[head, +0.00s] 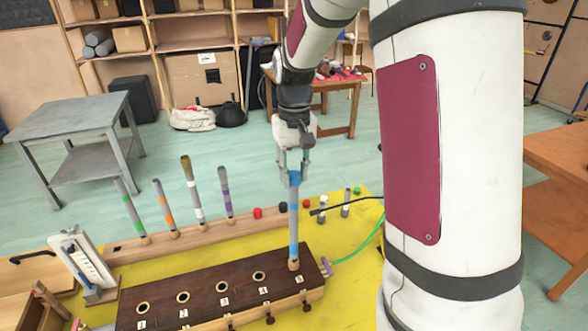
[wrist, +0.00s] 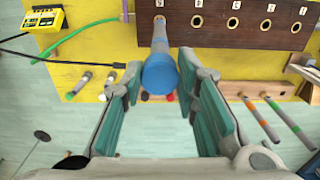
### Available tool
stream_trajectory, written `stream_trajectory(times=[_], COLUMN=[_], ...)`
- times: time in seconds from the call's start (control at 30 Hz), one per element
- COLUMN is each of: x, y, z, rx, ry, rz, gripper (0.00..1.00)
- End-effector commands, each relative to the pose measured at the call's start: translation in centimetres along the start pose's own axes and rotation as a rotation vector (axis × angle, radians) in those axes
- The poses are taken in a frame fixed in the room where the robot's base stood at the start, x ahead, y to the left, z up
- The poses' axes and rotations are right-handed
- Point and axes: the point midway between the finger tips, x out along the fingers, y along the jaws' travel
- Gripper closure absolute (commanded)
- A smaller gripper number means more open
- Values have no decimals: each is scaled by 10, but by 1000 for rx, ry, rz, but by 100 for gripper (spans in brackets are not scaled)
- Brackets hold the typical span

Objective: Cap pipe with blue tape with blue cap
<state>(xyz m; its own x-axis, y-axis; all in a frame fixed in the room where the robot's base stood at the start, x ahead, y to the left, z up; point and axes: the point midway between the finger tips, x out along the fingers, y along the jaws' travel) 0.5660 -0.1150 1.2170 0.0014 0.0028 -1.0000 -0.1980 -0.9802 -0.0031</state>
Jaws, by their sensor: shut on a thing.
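The pipe with blue tape (head: 293,222) stands upright at the right end of the dark wooden block (head: 205,293). The blue cap (head: 294,178) is at the pipe's top end, in line with it. In the wrist view the cap (wrist: 160,74) covers the view of the pipe's top, with the grey pipe (wrist: 159,38) running beyond it to the block. My gripper (head: 294,170) is shut on the blue cap from above, with its teal-padded fingers (wrist: 158,75) on both sides of the cap. How far the cap sits over the pipe end is hidden.
Pipes with green (head: 128,205), orange (head: 164,205), white (head: 192,190) and purple (head: 225,190) tape stand in a rear wooden rail. Red (head: 258,213) and black (head: 283,207) caps lie behind the block. Several short pieces and a cable are at the right of the yellow mat (head: 350,275).

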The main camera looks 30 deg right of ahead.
Motion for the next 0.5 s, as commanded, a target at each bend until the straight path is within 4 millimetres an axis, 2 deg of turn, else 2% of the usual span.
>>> stream_trajectory(times=[0.5], x=[12], y=[0], z=[0], rx=[0], ry=[-1], rz=[0], gripper=[84])
